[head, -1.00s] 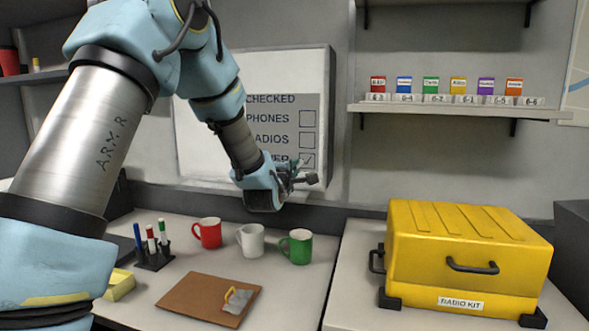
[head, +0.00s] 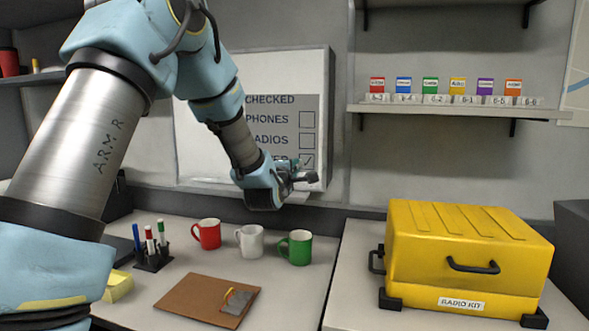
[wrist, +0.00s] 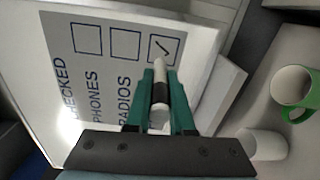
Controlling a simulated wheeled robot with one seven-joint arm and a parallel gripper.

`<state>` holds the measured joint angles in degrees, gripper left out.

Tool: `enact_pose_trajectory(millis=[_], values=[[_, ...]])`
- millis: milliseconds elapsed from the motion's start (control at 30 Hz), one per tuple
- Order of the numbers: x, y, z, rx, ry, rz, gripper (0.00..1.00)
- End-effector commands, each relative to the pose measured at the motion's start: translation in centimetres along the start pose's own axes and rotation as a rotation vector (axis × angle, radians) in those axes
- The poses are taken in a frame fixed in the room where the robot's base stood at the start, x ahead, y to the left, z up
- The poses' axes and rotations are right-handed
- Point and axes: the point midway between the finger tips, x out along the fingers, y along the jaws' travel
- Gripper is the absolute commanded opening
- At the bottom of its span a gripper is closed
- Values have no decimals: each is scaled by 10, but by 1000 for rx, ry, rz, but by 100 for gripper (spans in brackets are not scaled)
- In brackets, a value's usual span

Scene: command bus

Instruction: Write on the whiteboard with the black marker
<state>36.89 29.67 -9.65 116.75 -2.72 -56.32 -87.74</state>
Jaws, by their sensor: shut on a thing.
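The whiteboard (head: 192,140) stands against the back wall with a grey checklist panel on it. Its lines include "CHECKED", "PHONES" and "RADIOS"; the lowest box (head: 307,160) holds a check mark and the boxes above it are empty. The panel also shows in the wrist view (wrist: 105,65). My gripper (head: 297,170) is in front of the board's lower right part. In the wrist view its green fingers (wrist: 160,85) are shut on a white marker with a black band (wrist: 160,93). The marker's far end lies near the checked box; I cannot tell whether it touches the board.
Red (head: 207,235), white (head: 250,241) and green (head: 295,247) mugs stand on the desk below. A marker holder (head: 153,262) with several markers and a brown clipboard (head: 185,297) are at left. A yellow radio kit case (head: 470,245) fills the right counter.

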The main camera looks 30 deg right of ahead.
Motion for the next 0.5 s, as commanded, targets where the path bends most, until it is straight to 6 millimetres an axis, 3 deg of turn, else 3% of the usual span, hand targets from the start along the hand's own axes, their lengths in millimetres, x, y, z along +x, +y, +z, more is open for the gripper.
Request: enact_pose_trajectory(millis=[500], values=[[4, 0, 0, 0, 0, 0, 0]])
